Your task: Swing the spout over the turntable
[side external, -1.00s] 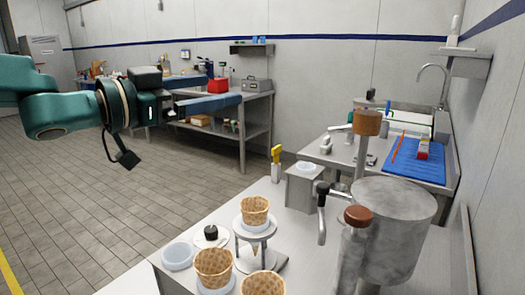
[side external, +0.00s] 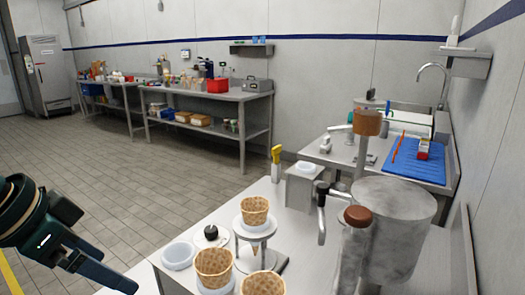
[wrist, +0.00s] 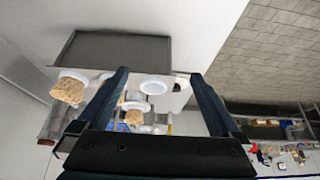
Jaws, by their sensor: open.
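The spout (side external: 321,222) is a short grey tube hanging from a dark elbow in the side view. It joins a grey post (side external: 352,250) with a brown cap, beside a large grey drum (side external: 394,212). I cannot tell for certain which round piece is the turntable. A pale round stand (side external: 255,233) holding a wafer cone (side external: 255,211) is left of the spout, apart from it. My gripper (side external: 108,252) is open and empty at the lower left, off the counter's left end. In the wrist view its two fingers (wrist: 160,76) are spread wide, with the counter items beyond them.
More wafer cones (side external: 213,263) stand on the near counter beside an empty white dish (side external: 178,256) and a black knob (side external: 211,232). A yellow-handled tool (side external: 276,160) and a grey box (side external: 303,188) stand behind. The floor left of the counter is clear.

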